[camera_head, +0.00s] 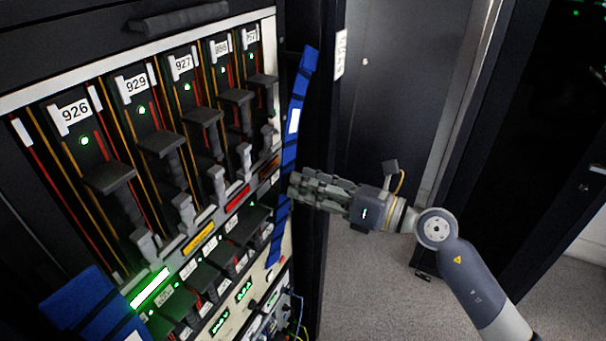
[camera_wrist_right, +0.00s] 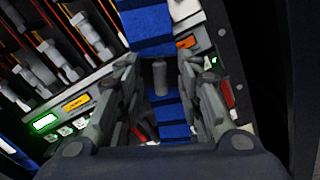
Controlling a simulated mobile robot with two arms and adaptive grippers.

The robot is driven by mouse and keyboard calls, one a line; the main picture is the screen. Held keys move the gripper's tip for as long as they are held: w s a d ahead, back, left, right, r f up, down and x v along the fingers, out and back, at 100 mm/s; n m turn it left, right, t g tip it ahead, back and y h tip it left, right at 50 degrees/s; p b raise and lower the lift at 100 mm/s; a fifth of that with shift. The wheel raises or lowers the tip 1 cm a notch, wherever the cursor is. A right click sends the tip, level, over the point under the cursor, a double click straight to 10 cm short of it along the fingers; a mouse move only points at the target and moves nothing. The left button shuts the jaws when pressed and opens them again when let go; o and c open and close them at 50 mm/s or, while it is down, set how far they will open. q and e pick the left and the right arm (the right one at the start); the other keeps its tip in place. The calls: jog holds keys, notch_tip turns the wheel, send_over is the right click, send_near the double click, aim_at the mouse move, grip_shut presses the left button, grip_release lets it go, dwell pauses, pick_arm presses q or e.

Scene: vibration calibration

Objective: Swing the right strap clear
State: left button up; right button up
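The right strap (camera_head: 301,88) is a blue band with a pale patch, running down the right edge of the rack front. It also shows in the right wrist view (camera_wrist_right: 146,28), passing up between my fingers. My right gripper (camera_head: 294,186) reaches in from the right at the strap's middle. In the right wrist view its fingers (camera_wrist_right: 158,82) stand apart, one on each side of the strap. A short grey peg (camera_wrist_right: 160,78) stands between them; I cannot tell whether either finger touches it. My left gripper is not in view.
Another blue strap (camera_head: 85,306) is at the lower left. The rack (camera_head: 62,62) holds several numbered modules with grey levers, coloured labels and green lights. Loose cables (camera_head: 297,318) hang low at its right. Grey floor (camera_head: 365,285) is open to the right, before dark cabinets.

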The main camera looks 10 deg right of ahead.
jog(key=shift+w+a, duration=0.35)
jog(key=shift+a, duration=0.15)
grip_shut()
jog(key=w+d+f+n+b, duration=0.2)
jog(key=w+d+n+b, duration=0.2)
jog(key=b, duration=0.8)
jog(key=w, duration=0.2)
jog(key=shift+w+d, duration=0.25)
jog(key=shift+w, duration=0.15)
